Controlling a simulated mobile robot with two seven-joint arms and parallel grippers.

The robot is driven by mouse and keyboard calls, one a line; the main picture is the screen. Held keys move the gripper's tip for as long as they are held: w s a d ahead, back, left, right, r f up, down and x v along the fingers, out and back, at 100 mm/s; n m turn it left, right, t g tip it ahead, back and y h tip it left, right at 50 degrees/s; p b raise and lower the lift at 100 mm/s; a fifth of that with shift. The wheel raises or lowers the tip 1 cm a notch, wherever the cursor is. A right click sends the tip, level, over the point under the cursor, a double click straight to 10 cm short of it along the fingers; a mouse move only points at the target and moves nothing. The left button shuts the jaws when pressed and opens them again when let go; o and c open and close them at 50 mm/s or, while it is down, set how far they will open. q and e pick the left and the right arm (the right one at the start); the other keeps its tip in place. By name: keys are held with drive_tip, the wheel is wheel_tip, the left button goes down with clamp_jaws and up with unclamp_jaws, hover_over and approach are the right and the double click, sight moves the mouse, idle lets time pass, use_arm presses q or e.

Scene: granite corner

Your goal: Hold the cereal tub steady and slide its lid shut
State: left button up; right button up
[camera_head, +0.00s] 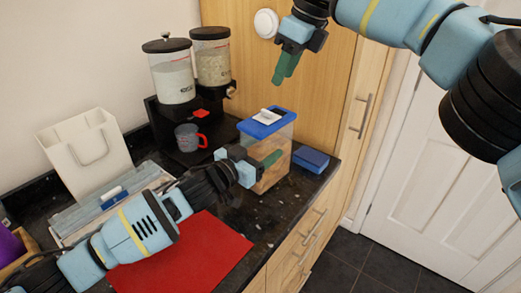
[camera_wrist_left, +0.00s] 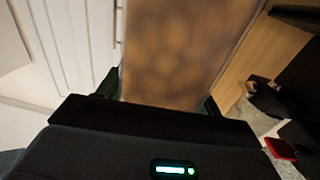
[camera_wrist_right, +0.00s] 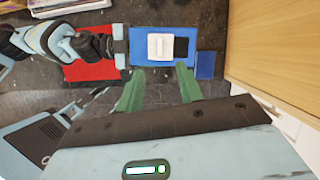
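The clear cereal tub (camera_head: 273,178) with brown contents stands upright on the dark counter. Its blue lid (camera_head: 250,128) carries a white sliding piece (camera_wrist_right: 161,47); beside it a dark opening (camera_wrist_right: 182,47) shows on the right in the right wrist view. My left gripper (camera_head: 258,165) has its green fingers on opposite sides of the tub, which fills the space between them in the left wrist view (camera_wrist_left: 165,95). My right gripper (camera_head: 287,66) is above the tub, apart from the lid. Its two fingers are parted and empty in the right wrist view (camera_wrist_right: 160,88).
A small blue box (camera_head: 311,159) lies right of the tub near the counter edge. A red mat (camera_head: 200,255) lies in front. A measuring cup (camera_head: 188,137) and a two-canister dispenser (camera_head: 172,80) stand behind left. A white bag (camera_head: 86,155) is at left.

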use_arm(q)
drive_tip(key=c, duration=0.7)
use_arm(e)
drive_tip(key=shift+c, duration=0.3)
drive_tip(key=shift+s+a+n, duration=0.1)
drive_tip(key=shift+n, duration=0.2)
drive_tip(key=c, duration=0.5)
drive_tip(key=shift+s+a+n, duration=0.15)
drive_tip(key=shift+n, duration=0.45)
drive_tip(key=shift+c, duration=1.1)
drive_tip(key=n, duration=0.2)
drive_tip(key=s+a+n+h, duration=0.1)
drive_tip(key=n, duration=0.1)
drive_tip(key=n+t, duration=0.1)
drive_tip(key=shift+s+a+f+n+h, duration=0.15)
drive_tip(key=shift+s+a+n+h, duration=0.15)
drive_tip(key=shift+a+n, duration=0.1)
clamp_jaws()
use_arm(q)
drive_tip(key=shift+o, duration=0.2)
use_arm(e)
drive_tip(key=s+a+n+t+h, duration=0.1)
drive_tip(key=s+n, duration=0.3)
drive_tip(key=n, duration=0.8)
drive_tip(key=s+a+n+t+h, duration=0.1)
drive_tip(key=s+a+n+t, duration=0.2)
drive_tip(key=n, duration=0.9)
drive_tip(key=shift+s+a+f+n+t, duration=0.3)
drive_tip(key=shift+s+a, duration=0.25)
drive_tip(key=shift+a, duration=0.15)
